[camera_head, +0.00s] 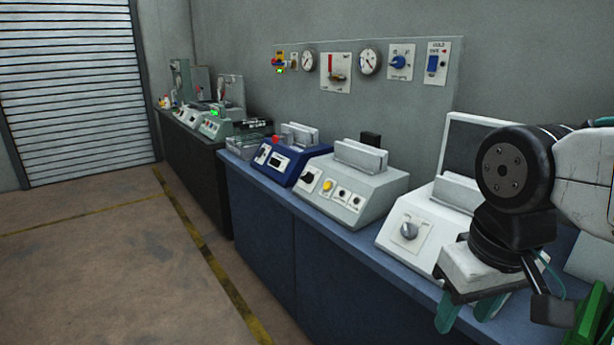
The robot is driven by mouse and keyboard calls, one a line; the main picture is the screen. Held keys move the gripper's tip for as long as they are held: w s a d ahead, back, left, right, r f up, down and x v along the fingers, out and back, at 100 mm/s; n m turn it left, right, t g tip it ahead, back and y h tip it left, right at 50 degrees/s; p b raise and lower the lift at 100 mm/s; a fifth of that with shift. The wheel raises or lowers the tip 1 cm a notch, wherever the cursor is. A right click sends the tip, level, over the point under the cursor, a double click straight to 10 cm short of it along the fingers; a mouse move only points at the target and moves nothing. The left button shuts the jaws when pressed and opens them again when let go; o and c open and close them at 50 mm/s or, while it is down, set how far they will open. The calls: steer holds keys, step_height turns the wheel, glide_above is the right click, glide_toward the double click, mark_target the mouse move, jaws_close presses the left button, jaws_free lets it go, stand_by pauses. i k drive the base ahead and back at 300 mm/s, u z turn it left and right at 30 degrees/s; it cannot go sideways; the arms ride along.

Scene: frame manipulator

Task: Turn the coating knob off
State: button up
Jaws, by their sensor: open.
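A round grey knob (409,230) sits on the sloped front of the nearest white machine (388,238). A black knob (310,178) is on the grey machine to its left, and a blue knob (398,62) is on the wall panel. The labels are too small to read, so I cannot tell which is the coating knob. My gripper (469,313) is at lower right, in front of the bench edge and to the right of and below the grey knob. Its teal fingers are apart with nothing between them. It touches no knob.
The blue bench (270,238) runs away to the left, with a blue machine (276,160) and the grey machine (345,192) on it. Gauges and switches are on the wall panel (435,105). The floor (120,270) left of the bench is clear. A green object (592,318) is at lower right.

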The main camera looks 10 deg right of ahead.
mark_target(307, 178)
steer(key=u, duration=1.2)
steer(key=i, duration=3.05)
steer(key=z, duration=3.8)
